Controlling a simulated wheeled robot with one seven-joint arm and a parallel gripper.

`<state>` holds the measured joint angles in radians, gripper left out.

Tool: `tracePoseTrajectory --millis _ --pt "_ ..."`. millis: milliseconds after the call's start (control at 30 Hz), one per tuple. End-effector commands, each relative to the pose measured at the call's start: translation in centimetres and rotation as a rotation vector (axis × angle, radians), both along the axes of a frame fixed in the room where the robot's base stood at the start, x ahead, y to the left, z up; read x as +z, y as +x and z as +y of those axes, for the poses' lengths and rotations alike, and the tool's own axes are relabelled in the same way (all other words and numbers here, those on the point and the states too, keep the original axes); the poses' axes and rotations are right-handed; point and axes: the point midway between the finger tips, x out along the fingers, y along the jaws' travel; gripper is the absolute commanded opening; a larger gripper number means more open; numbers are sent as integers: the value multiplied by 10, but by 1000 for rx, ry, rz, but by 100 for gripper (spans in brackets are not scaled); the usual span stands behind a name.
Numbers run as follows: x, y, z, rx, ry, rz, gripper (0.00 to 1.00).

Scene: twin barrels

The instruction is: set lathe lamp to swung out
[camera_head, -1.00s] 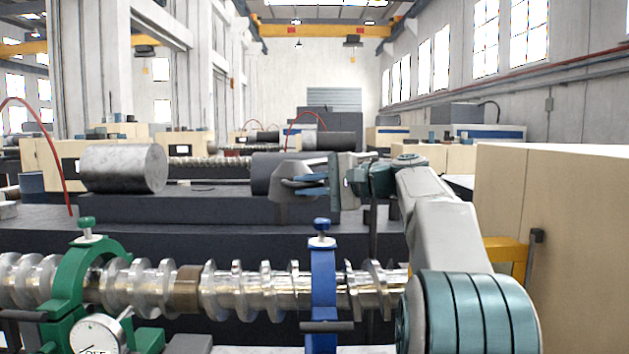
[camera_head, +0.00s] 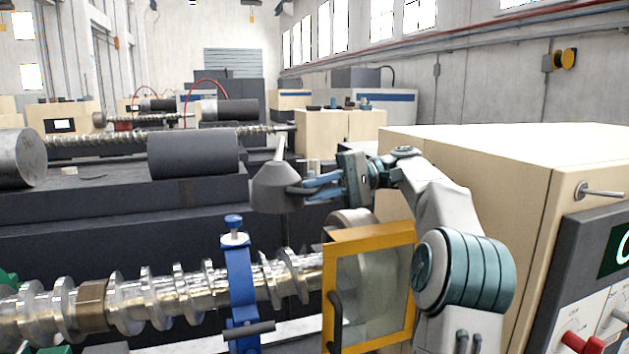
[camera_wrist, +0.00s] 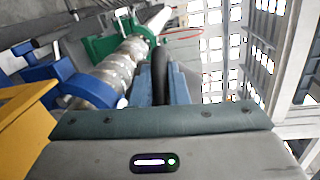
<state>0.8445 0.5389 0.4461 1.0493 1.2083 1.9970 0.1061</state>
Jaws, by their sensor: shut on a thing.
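The lathe lamp (camera_head: 276,192) has a grey cone-shaped shade with a pale upright part above it. It hangs behind the screw shaft, left of the yellow-framed chuck guard. My gripper (camera_head: 312,187) reaches it from the right, with its blue fingers shut on the lamp at the right side of the shade. In the wrist view, the blue fingers of my gripper (camera_wrist: 165,85) close around a dark rounded part of the lamp (camera_wrist: 160,62). The exact grip point and most of the lamp's arm are hidden.
A shiny screw shaft (camera_head: 190,295) runs across the front through a blue steady rest (camera_head: 240,285). The yellow-framed guard (camera_head: 368,290) stands below my arm. The beige headstock (camera_head: 500,180) with its control panel fills the right. Other machines stand behind.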

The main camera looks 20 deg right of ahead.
Motion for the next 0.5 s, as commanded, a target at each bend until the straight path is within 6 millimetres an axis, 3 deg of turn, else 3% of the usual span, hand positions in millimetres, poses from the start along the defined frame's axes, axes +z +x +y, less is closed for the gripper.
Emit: tracePoseTrajectory --millis 433,467,500 --pt "1 0 -2 4 0 -3 0" --pt "1 0 -2 4 0 -3 20" --pt "1 0 -2 4 0 -3 31"
